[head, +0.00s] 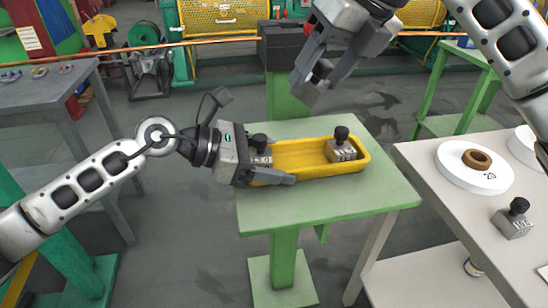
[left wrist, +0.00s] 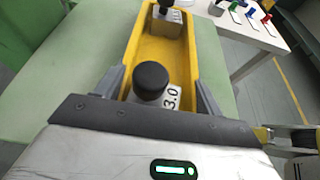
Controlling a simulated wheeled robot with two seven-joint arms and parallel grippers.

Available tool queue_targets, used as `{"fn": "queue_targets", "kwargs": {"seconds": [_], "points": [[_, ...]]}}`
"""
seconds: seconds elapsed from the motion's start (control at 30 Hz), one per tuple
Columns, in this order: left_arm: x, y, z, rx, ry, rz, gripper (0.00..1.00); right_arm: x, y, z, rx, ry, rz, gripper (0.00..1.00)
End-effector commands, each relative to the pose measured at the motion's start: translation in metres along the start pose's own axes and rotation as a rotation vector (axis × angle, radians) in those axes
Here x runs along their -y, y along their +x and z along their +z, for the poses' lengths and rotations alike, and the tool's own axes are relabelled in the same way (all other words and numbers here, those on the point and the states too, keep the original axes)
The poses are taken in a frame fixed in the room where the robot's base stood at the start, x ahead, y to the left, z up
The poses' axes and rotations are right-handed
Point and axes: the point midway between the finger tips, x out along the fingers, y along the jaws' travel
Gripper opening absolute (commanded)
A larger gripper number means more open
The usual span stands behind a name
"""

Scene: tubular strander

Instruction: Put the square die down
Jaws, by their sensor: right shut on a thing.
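My right gripper (head: 314,88) is high over the back of the green table, pointing down. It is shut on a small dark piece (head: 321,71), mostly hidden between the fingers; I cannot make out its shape. A yellow tray (head: 312,172) lies on the green table. It holds a metal block with a black knob (head: 342,147) at its right end, and another marked 3.0 (left wrist: 152,86) at its left end. My left gripper (head: 275,165) is open, its fingers astride the tray's left end around the 3.0 block. I cannot tell whether they touch the tray walls.
The green table (head: 345,201) has bare room before and behind the tray. The white table (head: 430,205) at right carries a white disc with a brown ring (head: 477,160) and another knobbed block (head: 514,218). A dark box (head: 281,45) on a green post stands behind, beside a copper-coloured line.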

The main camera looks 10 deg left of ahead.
Motion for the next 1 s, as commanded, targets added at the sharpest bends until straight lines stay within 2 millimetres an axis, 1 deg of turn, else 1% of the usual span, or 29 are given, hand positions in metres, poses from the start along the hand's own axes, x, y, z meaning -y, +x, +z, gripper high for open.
{"fn": "queue_targets", "kwargs": {"seconds": [0.07,0.23,0.4,0.5,0.57,0.7,0.8,1.0], "points": [[0.000,0.000,0.000,0.000,0.000,0.001,0.43,-0.002,0.002,0.001,-0.018,-0.018,-0.010,0.13],[0.000,0.000,0.000,0.000,0.000,0.001,0.43,-0.008,0.020,0.002,-0.175,-0.128,-0.091,0.13],[0.000,-0.001,0.000,0.000,0.000,0.001,0.43,-0.004,0.029,0.002,-0.335,-0.224,-0.187,0.13],[0.000,-0.001,0.000,0.000,0.000,0.001,0.43,0.000,0.033,0.000,-0.388,-0.251,-0.216,0.13],[0.000,-0.001,0.000,0.000,0.000,0.001,0.43,0.003,0.040,-0.004,-0.403,-0.258,-0.223,0.13],[0.000,-0.001,0.000,0.000,0.000,0.001,0.43,0.011,0.064,-0.014,-0.409,-0.261,-0.224,0.13],[0.000,-0.001,0.001,0.001,0.000,0.001,0.43,0.015,0.077,-0.020,-0.407,-0.261,-0.223,0.13],[-0.001,-0.001,0.001,0.001,0.000,0.002,0.43,0.019,0.091,-0.025,-0.405,-0.260,-0.224,0.13]]}}
